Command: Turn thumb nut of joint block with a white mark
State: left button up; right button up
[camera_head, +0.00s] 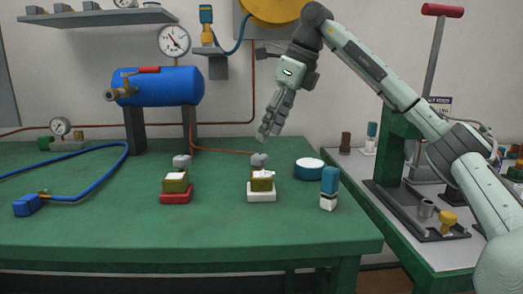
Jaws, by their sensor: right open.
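Two joint blocks stand on the green table (90,225). The right joint block (262,184) has a brass-coloured body on a white base, with white on its top. A grey thumb nut (259,160) shows at its back. The left joint block (175,187) has a similar body on a red base, with a grey thumb nut (181,161) behind it. My right gripper (269,135) is open, pointing down above and slightly right of the right block's thumb nut, apart from it. My left gripper is not in view.
A blue-and-white bottle (329,188) and a round blue container with a white top (309,169) stand right of the right block. A blue tank (160,87) with a gauge stands behind. A blue hose (105,172) lies at left. The front table area is clear.

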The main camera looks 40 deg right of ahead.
aim_at(261, 155)
jog(key=x, duration=0.5)
jog(key=shift+a+f, duration=0.1)
jog(key=shift+f, duration=0.2)
jog(key=shift+w+a+f+b, duration=0.1)
jog(key=shift+w+f+b, duration=0.15)
jog(key=shift+f, duration=0.3)
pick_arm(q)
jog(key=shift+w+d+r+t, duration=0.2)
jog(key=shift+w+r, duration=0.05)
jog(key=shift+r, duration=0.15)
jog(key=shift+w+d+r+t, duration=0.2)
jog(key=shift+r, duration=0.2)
pick_arm(e)
grip_shut()
